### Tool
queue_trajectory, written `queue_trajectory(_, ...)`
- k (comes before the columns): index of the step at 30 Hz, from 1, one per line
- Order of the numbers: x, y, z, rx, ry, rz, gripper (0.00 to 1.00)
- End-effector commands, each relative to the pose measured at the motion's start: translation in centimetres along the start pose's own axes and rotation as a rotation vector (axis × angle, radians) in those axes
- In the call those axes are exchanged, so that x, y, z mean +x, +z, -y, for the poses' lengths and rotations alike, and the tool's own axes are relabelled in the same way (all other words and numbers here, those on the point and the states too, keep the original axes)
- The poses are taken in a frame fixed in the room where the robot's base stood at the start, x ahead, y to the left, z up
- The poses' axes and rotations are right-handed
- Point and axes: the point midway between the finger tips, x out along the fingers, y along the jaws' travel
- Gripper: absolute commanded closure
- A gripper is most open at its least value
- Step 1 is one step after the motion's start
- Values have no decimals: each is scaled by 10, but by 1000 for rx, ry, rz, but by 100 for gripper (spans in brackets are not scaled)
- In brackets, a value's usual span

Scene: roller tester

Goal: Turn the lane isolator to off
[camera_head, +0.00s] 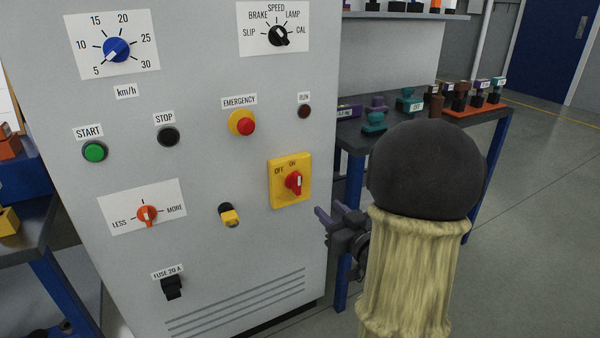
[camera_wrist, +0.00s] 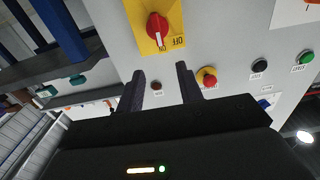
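The lane isolator is a red knob (camera_head: 294,183) on a yellow plate (camera_head: 277,196) marked OFF and ON, on the grey cabinet's front. The knob's handle stands about upright, towards ON. In the wrist view the red knob (camera_wrist: 157,27) shows upside down at the top, its white mark towards the ON side, apart from the OFF label. My gripper (camera_head: 323,225) is at the cabinet's right edge, below and right of the plate, apart from it. In the wrist view its two dark fingers (camera_wrist: 161,82) are spread with nothing between them.
The cabinet front (camera_head: 200,65) also carries a red emergency button (camera_head: 245,126), a green start button (camera_head: 95,152), dials and a yellow-tipped switch (camera_head: 230,217). A blue-legged bench (camera_head: 350,185) with several small parts stands behind my arm at right. The space before the plate is clear.

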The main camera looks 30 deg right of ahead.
Motion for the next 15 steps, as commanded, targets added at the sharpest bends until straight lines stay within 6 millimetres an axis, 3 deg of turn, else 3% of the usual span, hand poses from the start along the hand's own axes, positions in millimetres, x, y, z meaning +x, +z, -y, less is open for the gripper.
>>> queue_trajectory(8,7,-3,1,0,7,5,64)
queue_trajectory(15,51,2,1,-6,3,1,64)
